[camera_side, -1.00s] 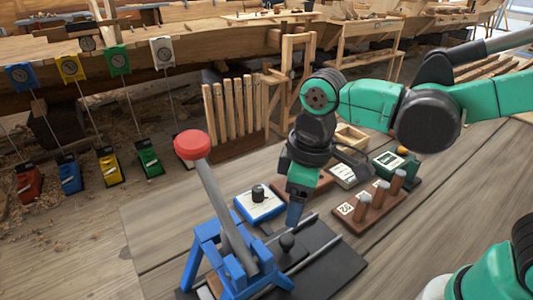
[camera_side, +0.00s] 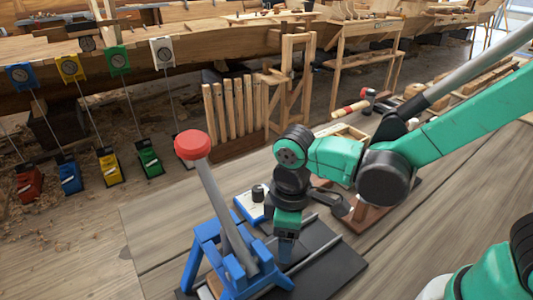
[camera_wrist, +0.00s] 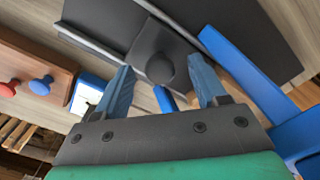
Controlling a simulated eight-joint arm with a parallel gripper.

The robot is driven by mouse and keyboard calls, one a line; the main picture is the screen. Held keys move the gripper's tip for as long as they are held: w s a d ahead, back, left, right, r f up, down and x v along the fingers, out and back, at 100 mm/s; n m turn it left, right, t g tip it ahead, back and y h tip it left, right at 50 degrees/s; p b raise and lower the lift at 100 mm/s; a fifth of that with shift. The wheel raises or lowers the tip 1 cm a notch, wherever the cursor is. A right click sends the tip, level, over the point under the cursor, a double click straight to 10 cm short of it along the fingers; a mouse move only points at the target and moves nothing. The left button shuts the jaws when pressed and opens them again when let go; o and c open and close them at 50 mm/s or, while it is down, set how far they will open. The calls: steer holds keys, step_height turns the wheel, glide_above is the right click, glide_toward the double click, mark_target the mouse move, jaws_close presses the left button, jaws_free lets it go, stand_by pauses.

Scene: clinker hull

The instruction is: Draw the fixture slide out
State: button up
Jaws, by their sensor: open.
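The fixture is a blue frame (camera_side: 210,250) with a grey lever (camera_side: 226,205) topped by a red knob (camera_side: 192,145). It stands on a dark base plate (camera_side: 335,268) with pale rails. In the wrist view, the dark slide (camera_wrist: 150,35) carries a round dark knob (camera_wrist: 160,68). My gripper (camera_wrist: 163,75) is open, with one blue finger on each side of the knob and visible gaps. In the side view, my gripper (camera_side: 286,255) points down over the plate beside the blue frame and hides the knob.
A blue and white block (camera_side: 248,205) with a black weight stands just behind the plate. A wooden board (camera_wrist: 35,75) with red and blue knobs lies at left in the wrist view. The lever stands left of my gripper. Bare tabletop lies right of the plate.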

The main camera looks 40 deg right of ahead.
jaws_close()
stand_by(1.4)
